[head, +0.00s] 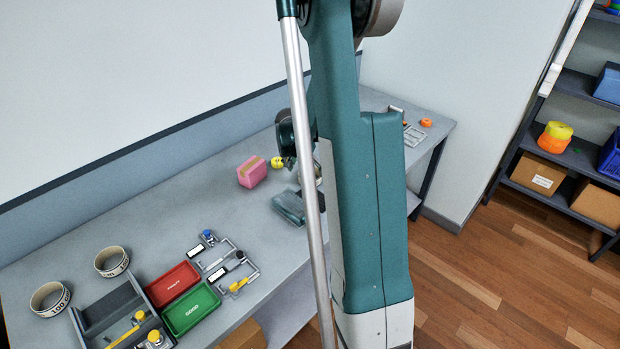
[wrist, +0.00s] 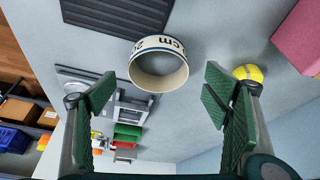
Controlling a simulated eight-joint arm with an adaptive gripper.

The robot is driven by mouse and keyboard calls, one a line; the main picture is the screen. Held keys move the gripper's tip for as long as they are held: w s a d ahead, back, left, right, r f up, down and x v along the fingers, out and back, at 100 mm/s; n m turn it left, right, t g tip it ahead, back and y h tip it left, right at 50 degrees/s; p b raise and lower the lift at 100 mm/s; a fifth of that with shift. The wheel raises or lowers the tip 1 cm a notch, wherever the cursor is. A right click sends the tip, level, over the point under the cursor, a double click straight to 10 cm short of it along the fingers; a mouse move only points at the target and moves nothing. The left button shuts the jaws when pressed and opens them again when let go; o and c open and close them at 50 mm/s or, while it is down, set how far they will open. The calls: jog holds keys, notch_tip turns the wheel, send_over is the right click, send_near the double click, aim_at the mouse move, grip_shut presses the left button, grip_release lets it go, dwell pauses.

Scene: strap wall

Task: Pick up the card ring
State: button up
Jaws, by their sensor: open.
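Two similar printed rings (head: 49,298) (head: 112,262) stand at the left of the table in the head view. The ring before my gripper cannot be made out in the head view, where my arm covers much of that area.
A dark ribbed mat (wrist: 118,12) is beside the ring. Red (head: 172,284) and green (head: 192,310) trays stand at the front left.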

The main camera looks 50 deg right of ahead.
jog(key=shift+f, duration=0.1)
jog(key=shift+d+x, duration=0.2)
jog(key=shift+x, duration=2.25)
jog(key=shift+s, duration=0.1)
jog(key=c, duration=0.8)
